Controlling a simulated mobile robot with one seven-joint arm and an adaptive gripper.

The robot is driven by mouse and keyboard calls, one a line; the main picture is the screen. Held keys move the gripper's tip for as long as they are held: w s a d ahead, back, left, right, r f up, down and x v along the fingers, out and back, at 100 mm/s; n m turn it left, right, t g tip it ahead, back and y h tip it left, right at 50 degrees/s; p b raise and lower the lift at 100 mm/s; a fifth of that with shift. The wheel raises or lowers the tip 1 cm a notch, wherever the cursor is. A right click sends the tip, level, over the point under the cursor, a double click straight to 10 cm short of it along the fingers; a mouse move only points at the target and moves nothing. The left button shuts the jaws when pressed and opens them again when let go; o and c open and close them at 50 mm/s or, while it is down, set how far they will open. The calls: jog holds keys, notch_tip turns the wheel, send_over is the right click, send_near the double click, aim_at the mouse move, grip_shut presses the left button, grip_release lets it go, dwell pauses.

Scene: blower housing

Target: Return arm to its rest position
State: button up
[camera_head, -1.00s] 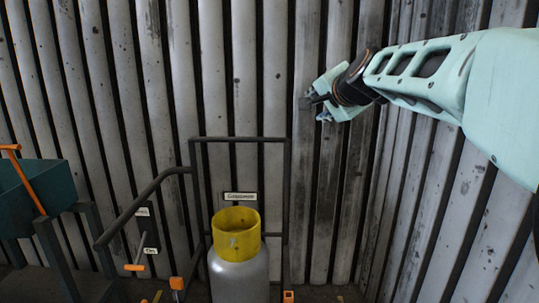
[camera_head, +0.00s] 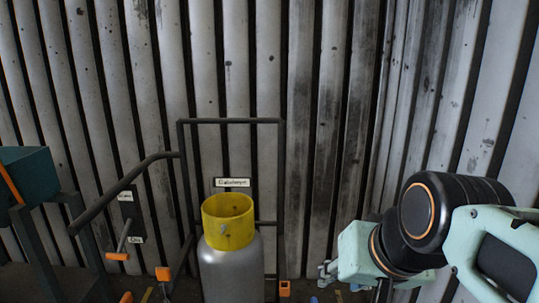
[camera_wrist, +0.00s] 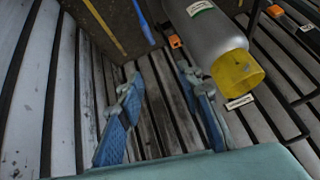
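My gripper (camera_head: 327,273) is low at the right of the head view, to the right of the gas cylinder (camera_head: 232,268) and apart from it. In the wrist view my gripper (camera_wrist: 160,82) shows two blue-padded fingers spread wide, with nothing between them. My arm is folded at the lower right of the head view.
The grey cylinder has a yellow collar (camera_head: 228,222) and stands in a dark metal frame (camera_head: 232,121). A lever with an orange handle (camera_head: 117,256) and a teal bin (camera_head: 30,178) are at the left. A corrugated metal wall (camera_head: 300,70) fills the back.

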jog(key=s+d+f+n+h, duration=0.1)
jog(key=s+d+f, duration=0.1)
jog(key=s+f, duration=0.3)
notch_tip(320, 180, up, 37)
jog(key=g+p, duration=0.1)
jog(key=p, duration=3.6)
jog(key=shift+w+a+r, duration=0.15)
jog(key=shift+w+a, duration=0.1)
jog(key=shift+w, duration=0.05)
